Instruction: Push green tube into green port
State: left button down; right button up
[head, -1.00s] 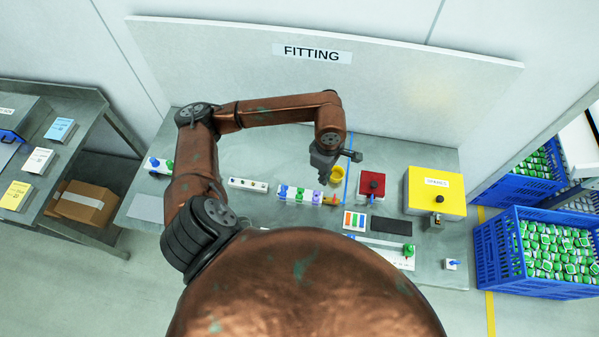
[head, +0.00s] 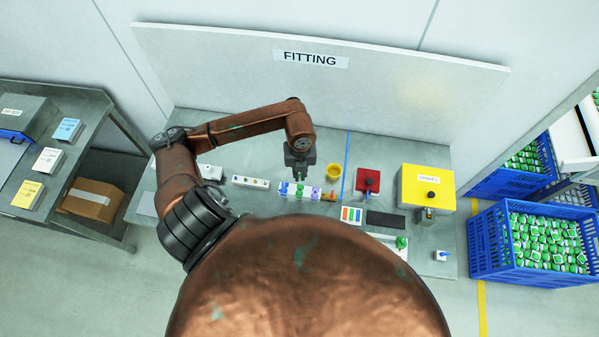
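My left gripper (head: 300,174) points down over a rack (head: 308,194) of small blue, purple and green pieces in the middle of the bench. A green piece (head: 300,190) shows just below the fingertips; I cannot tell whether they touch it or whether the fingers are open or shut. A white strip (head: 251,182) with small coloured spots lies left of the rack. Another green piece (head: 402,242) stands on a white plate at the front right. I cannot tell which of these is the green tube or the green port. My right gripper is out of view.
A yellow cup (head: 334,171), a red box (head: 367,181) and a yellow box (head: 428,192) stand to the right. A dark mat (head: 385,219) lies in front. A blue line (head: 346,150) crosses the bench. The back panel (head: 390,90) rises behind it.

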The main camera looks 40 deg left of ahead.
pick_arm(q)
jog(key=shift+f+b, duration=1.45)
jog(key=shift+f, duration=0.8)
jog(key=shift+f+b, duration=0.45)
jog(key=shift+f, duration=0.1)
jog(key=shift+f+b, duration=0.4)
jog(key=shift+b, duration=0.1)
jog(key=shift+f, duration=0.1)
jog(key=shift+f+b, duration=0.8)
jog(key=shift+f, duration=0.1)
